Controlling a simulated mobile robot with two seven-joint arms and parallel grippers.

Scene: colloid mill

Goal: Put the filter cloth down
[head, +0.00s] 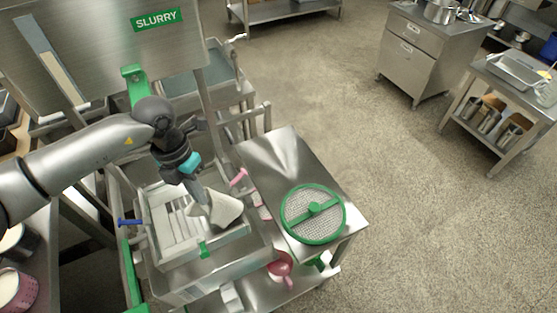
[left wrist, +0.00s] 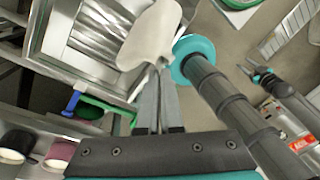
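My left gripper (head: 198,192) is shut on the filter cloth (head: 221,209), a pale off-white piece. It holds the cloth over the right part of the steel tray (head: 163,258), which has slatted bars inside. The left wrist view shows the cloth (left wrist: 152,36) pinched at its lower end between the closed fingertips (left wrist: 157,72), with the slatted tray (left wrist: 44,50) behind it. Whether the cloth touches the bars is unclear. What looks like my right gripper (left wrist: 256,72) is small at the right of the left wrist view.
A green-rimmed round mesh screen (head: 313,214) lies on the steel side table (head: 272,158). A blue handle (head: 130,222) and a pink handle (head: 238,177) flank the tray. A hopper marked SLURRY (head: 100,45) stands behind.

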